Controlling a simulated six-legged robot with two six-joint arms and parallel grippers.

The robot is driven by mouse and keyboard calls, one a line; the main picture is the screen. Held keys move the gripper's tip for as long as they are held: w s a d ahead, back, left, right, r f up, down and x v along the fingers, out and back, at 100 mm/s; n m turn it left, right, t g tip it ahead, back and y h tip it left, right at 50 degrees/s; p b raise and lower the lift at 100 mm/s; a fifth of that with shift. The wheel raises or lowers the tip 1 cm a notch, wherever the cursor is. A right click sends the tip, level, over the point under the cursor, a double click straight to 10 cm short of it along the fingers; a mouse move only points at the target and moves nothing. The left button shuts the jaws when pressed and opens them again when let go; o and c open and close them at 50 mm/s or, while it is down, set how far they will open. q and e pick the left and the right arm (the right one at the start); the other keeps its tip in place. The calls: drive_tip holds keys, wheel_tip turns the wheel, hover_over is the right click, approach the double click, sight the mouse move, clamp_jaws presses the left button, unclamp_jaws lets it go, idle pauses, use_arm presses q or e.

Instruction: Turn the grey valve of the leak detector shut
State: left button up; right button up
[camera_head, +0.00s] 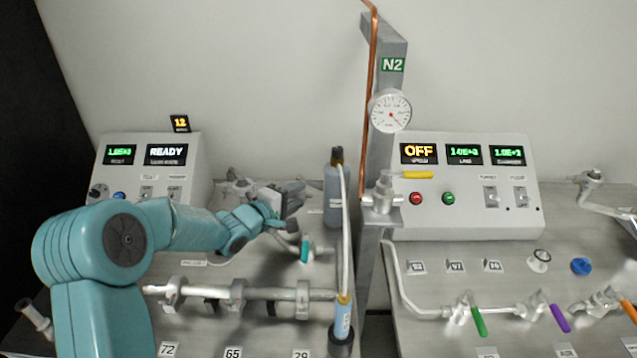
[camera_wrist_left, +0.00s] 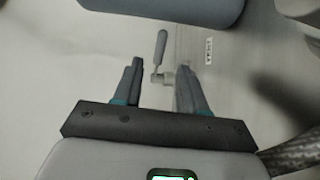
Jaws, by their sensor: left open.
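The grey lever (camera_wrist_left: 161,46) of a small valve shows in the left wrist view, just beyond the fingertips and roughly centred between them. Its metal stem lies lower, in the gap between the fingers. My left gripper (camera_wrist_left: 160,74) is open, with one finger on each side of this gap, and no contact can be made out. In the head view my left gripper (camera_head: 293,196) is in front of the leak detector panel (camera_head: 150,142), left of the grey bottle. There the grey lever is not clear, probably hidden by the gripper. My right gripper is not in view.
A grey bottle (camera_head: 333,196) stands close right of the gripper. A teal-handled valve (camera_head: 304,250) and a horizontal metal pipe (camera_head: 262,293) lie below it. A post (camera_head: 385,150) with a gauge stands further right, beside a control box (camera_head: 460,212) and coloured-handle valves.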

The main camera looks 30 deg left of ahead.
sight(313, 186)
use_arm(q)
drive_tip(key=p+x, duration=0.1)
drive_tip(key=x, duration=0.9)
drive_tip(key=shift+w, duration=0.1)
clamp_jaws()
